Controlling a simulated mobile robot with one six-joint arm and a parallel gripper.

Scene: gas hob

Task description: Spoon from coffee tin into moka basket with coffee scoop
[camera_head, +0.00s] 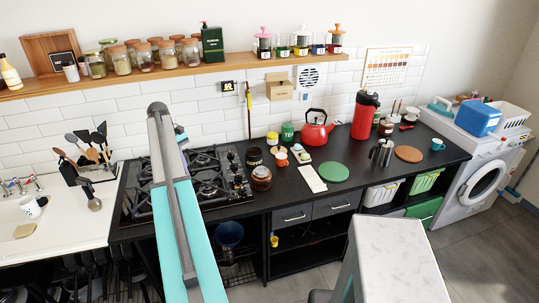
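A dark open tin (254,157) stands on the black counter just right of the hob; I cannot tell for sure that it is the coffee tin. A brown glass jar (261,179) stands in front of it, and a green tin (287,132) stands behind to the right. A metal pot (381,153), possibly the moka pot, stands further right on the counter. I cannot make out its basket or a coffee scoop. My arm rises in front of the hob, and my gripper is not visible.
The gas hob (212,194) is partly hidden by my arm. A red kettle (315,130), a red flask (364,116), a green round mat (334,172) and a brown round mat (409,154) are on the counter. Jars line the wooden shelf (170,73) above.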

